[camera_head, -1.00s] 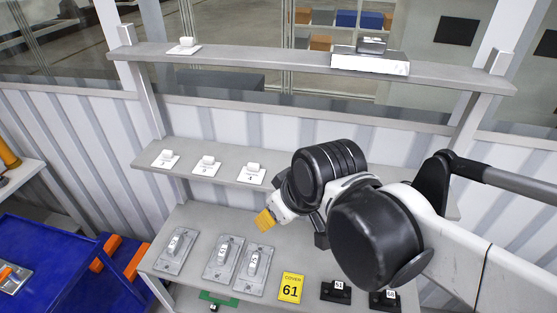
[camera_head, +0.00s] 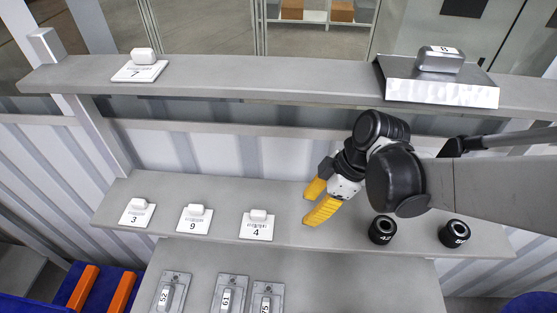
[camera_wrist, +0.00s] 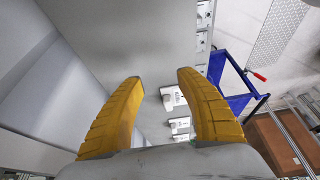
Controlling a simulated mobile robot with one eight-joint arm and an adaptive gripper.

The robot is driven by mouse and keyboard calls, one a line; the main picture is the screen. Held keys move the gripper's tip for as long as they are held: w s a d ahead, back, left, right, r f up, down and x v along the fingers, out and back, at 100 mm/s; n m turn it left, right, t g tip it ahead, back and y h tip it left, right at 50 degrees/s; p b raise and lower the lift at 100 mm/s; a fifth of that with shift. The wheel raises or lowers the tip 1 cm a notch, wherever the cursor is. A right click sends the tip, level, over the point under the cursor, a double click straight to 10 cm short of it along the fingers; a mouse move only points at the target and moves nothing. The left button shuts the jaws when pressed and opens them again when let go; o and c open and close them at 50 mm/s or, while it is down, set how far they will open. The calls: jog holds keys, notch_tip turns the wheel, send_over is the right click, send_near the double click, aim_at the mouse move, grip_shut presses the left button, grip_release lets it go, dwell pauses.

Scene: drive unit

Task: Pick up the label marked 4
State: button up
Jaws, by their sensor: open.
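The label marked 4 (camera_head: 256,225) is a white plate with a white block on its back part. It lies on the middle shelf, at the right end of a row with label 9 (camera_head: 195,219) and label 3 (camera_head: 137,212). My gripper (camera_head: 313,205) is open and empty, with yellow fingers, above the shelf to the right of label 4 and apart from it.
Two black round parts (camera_head: 382,230) (camera_head: 454,233) stand on the middle shelf (camera_head: 290,247) under my arm. The top shelf (camera_head: 250,75) holds label 7 (camera_head: 139,68) and a metal block (camera_head: 440,80). Grey numbered plates (camera_head: 229,294) lie on the lower shelf.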

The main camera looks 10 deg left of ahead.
send_near(261, 213)
jog(key=p+x, duration=0.1)
jog(key=x, duration=0.4)
jog(key=shift+d+f, duration=0.15)
jog(key=shift+f, duration=0.05)
jog(key=x, duration=0.5)
jog(key=shift+w+a, duration=0.1)
jog(key=shift+a, duration=0.2)
grip_shut()
